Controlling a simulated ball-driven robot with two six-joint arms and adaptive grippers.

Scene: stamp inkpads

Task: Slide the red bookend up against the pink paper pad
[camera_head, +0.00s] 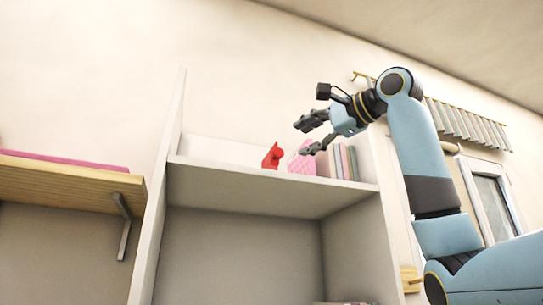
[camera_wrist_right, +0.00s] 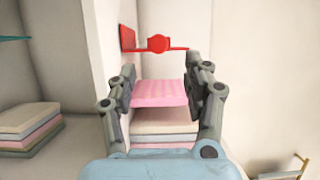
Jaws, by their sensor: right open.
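The red bookend (camera_head: 272,156) stands on the upper shelf, left of the pink paper pad (camera_head: 301,163), with a small gap between them. The pad stands upright at the left end of a row of pads. My right gripper (camera_head: 313,134) is open and empty, in front of and above the pad. In the right wrist view, the gripper (camera_wrist_right: 162,70) has its fingers on either side of the pink pad (camera_wrist_right: 160,93), with the red bookend (camera_wrist_right: 157,43) beyond the fingertips. I cannot tell whether the fingers touch the pad. My left gripper is not in view.
Several muted-coloured pads (camera_head: 346,162) stand right of the pink pad. The shelf (camera_head: 215,170) has a tall side panel (camera_head: 168,115) at left and is clear left of the bookend. A wooden shelf (camera_head: 70,185) with a pink item hangs farther left.

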